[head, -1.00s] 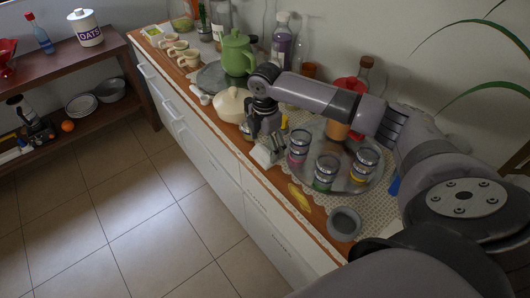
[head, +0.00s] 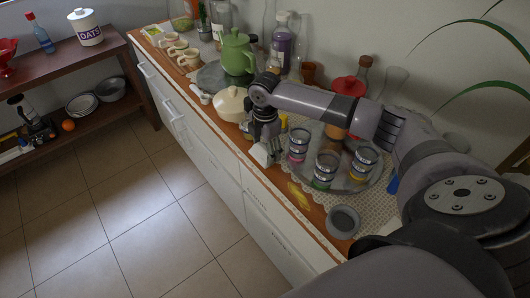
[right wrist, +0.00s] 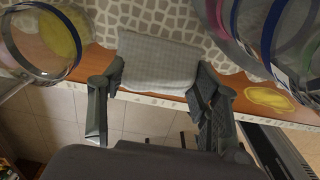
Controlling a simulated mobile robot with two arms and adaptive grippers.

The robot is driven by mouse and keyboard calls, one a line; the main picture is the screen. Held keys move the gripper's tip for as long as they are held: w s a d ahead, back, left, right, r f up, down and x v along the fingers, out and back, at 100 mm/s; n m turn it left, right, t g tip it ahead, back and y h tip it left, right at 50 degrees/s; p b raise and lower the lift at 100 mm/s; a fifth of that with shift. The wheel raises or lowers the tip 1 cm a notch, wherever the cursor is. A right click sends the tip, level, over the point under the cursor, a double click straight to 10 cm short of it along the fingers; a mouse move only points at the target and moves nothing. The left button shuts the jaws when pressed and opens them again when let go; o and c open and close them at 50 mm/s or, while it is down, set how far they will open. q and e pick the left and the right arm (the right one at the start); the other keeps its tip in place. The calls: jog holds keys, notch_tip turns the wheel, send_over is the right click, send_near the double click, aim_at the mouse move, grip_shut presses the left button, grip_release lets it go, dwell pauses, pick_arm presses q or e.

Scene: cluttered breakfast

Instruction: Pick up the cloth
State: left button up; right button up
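The cloth (head: 260,154) is a pale, folded piece at the front edge of the counter. In the right wrist view the cloth (right wrist: 160,64) is light grey with a faint grid, and its near edge overlaps the counter's edge. My right gripper (head: 263,145) is down at the cloth. In the right wrist view its fingers (right wrist: 159,80) stand well apart, one at each side of the cloth, with the tips at its side edges. Whether they press on it cannot be told. My left gripper is not in view.
A round tray (head: 352,186) with several cans stands close right of the gripper. A cream lidded pot (head: 230,105) and green teapot (head: 236,52) are to the left. A yellow item (head: 298,194) and grey bowl (head: 343,221) lie along the front edge. The floor before the counter is clear.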

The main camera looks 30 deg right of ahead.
aim_at(265, 147)
jog(key=shift+f, duration=0.25)
jog(key=c, duration=0.5)
jog(key=shift+s+f, duration=0.1)
jog(key=shift+a, duration=0.1)
jog(key=shift+r, duration=0.45)
jog(key=shift+c, duration=0.9)
notch_tip(265, 147, up, 20)
jog(key=shift+w+f+b, duration=0.25)
jog(key=shift+b, duration=0.2)
